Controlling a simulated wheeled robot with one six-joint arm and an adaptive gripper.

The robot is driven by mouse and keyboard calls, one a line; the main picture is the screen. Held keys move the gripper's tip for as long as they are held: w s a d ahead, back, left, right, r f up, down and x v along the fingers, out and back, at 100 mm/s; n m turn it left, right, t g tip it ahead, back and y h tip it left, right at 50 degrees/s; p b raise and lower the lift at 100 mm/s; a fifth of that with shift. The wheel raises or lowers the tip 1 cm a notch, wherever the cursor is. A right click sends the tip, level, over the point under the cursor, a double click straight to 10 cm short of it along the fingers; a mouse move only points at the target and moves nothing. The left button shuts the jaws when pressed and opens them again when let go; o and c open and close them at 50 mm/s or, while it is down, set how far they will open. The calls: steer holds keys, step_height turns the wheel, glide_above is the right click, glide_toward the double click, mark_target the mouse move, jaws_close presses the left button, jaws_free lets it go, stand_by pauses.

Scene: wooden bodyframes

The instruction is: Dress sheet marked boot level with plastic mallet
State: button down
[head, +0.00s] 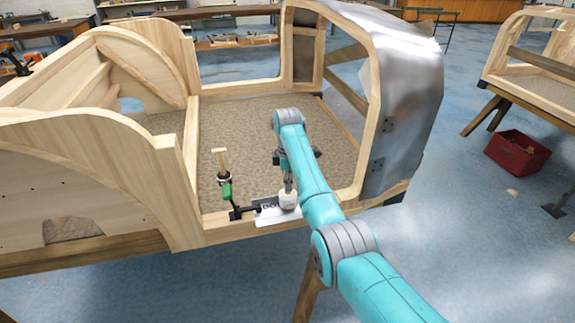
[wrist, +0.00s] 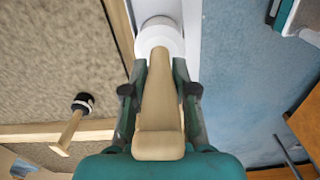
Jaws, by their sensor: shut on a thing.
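My gripper (wrist: 160,92) is shut on the tan handle of the plastic mallet (wrist: 157,40), which has a white, round head. In the head view the white mallet head (head: 288,199) is at the right part of the boot sheet (head: 266,219); I cannot tell whether it touches. The sheet is a pale metal piece on the wooden sill, with a dark label whose lettering is partly hidden by the mallet and my arm. A black clamp with a green handle (head: 226,191) stands at the sheet's left end.
Another tool with a wooden handle (head: 219,158) and a black-and-white head stands near the clamp; it also shows in the wrist view (wrist: 70,130). The wooden bodyframe (head: 180,235) surrounds a brown floor. A curved metal panel (head: 405,95) rises at right. A red crate (head: 517,152) is beyond.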

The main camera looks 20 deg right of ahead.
steer(key=shift+w+f, duration=0.1)
steer(key=shift+f, duration=0.05)
step_height(320, 180, up, 8)
steer(key=shift+r, duration=0.1)
